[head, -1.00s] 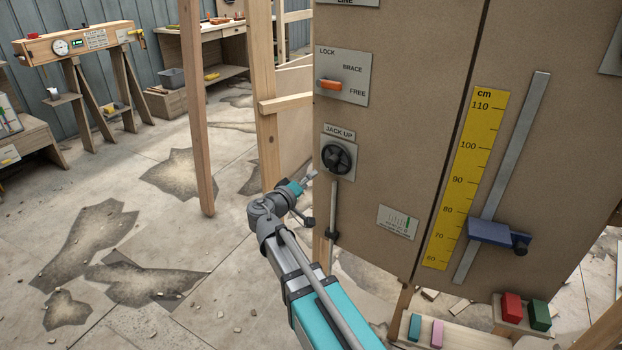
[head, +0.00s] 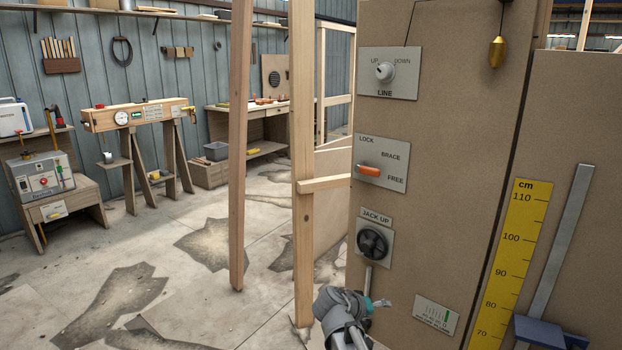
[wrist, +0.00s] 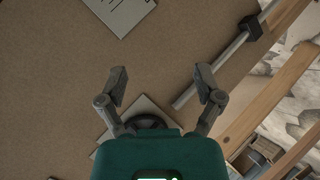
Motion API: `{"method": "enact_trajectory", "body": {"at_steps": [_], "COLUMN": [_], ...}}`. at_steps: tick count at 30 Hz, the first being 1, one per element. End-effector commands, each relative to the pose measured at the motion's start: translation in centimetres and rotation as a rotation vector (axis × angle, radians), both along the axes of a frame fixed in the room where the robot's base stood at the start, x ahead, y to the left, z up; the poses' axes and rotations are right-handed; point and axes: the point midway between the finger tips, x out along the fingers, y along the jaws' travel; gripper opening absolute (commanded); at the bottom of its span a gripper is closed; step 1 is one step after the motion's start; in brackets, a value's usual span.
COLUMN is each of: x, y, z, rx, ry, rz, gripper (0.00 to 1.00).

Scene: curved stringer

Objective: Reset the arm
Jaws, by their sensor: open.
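My gripper (wrist: 162,82) is open in the wrist view, its two fingers apart with nothing between them. Brown panel surface lies behind the fingers. In the head view my gripper (head: 383,303) is small and seen edge-on, low in front of the panel (head: 450,190), below the black JACK UP knob (head: 372,243). In the wrist view the knob (wrist: 146,122) is partly hidden behind my gripper's body. I cannot tell whether my gripper touches the panel.
The panel carries an orange LOCK/BRACE/FREE lever (head: 367,171), a white LINE knob (head: 385,71), a yellow cm scale (head: 510,260) and a blue slider block (head: 555,332). Wooden posts (head: 303,160) stand left of it. Cracked floor (head: 200,290) lies open at left; benches stand behind.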

Motion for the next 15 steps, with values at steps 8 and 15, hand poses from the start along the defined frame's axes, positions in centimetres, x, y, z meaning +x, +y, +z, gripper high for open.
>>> {"method": "enact_trajectory", "body": {"at_steps": [8,15], "x": [-5.4,-9.5], "y": [-1.9,-1.3], "z": [-4.8,-7.5], "rx": [0.285,0.541], "ry": [0.216,0.373], "rz": [-0.070,-0.076], "gripper": [0.85,0.85]}}
